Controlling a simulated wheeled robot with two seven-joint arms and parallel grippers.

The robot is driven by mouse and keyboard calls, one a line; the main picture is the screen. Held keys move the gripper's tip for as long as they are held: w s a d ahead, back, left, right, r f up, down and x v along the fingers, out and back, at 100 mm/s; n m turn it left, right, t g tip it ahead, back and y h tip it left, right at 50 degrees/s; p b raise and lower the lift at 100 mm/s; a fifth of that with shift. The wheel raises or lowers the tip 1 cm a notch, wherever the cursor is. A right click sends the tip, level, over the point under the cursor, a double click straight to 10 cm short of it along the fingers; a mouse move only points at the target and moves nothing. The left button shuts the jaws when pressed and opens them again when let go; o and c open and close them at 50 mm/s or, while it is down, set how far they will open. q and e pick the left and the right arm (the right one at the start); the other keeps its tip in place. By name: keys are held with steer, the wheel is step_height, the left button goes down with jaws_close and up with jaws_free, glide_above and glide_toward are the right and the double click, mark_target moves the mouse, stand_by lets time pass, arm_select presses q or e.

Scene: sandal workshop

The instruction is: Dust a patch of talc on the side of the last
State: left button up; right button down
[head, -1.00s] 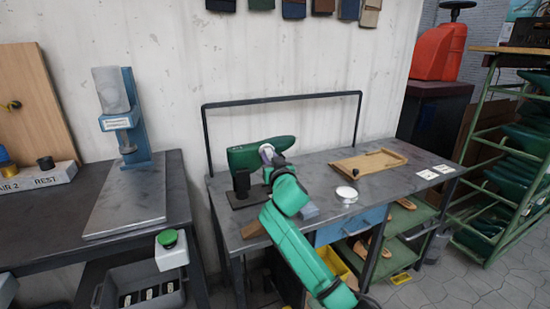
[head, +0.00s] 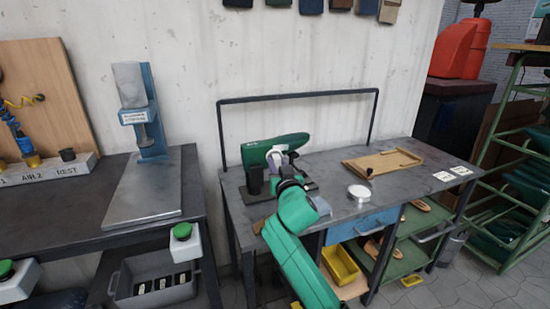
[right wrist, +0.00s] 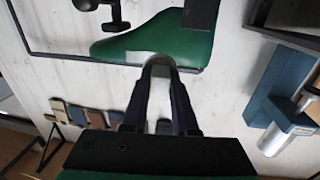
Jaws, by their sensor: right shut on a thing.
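The green last (head: 275,148) is held lying on its side above the bench, next to a dark upright post, and it also shows at the top of the right wrist view (right wrist: 135,43). My right gripper (head: 281,157) is in front of the last. It is shut on a pale, round-ended thing (right wrist: 160,90), perhaps the talc applicator, which sits between its dark fingers. The end of this thing overlaps the last's edge in the right wrist view; I cannot tell whether they touch. The gripper hides part of the last in the head view. My left gripper is not in view.
A round white-topped tin (head: 359,193) and a wooden tray (head: 382,161) stand on the bench (head: 415,185) to the right. A dark rail frame (head: 300,95) rises behind. A blue press (head: 148,130) stands on the left table. The bench between tin and white cards is mostly clear.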

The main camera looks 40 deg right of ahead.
steer(key=shift+s+a, duration=0.15)
steer(key=shift+s, duration=0.25)
steer(key=shift+v, duration=1.55)
steer(key=w+d+p, duration=0.5)
steer(key=p, duration=0.1)
steer(key=shift+d, duration=0.3)
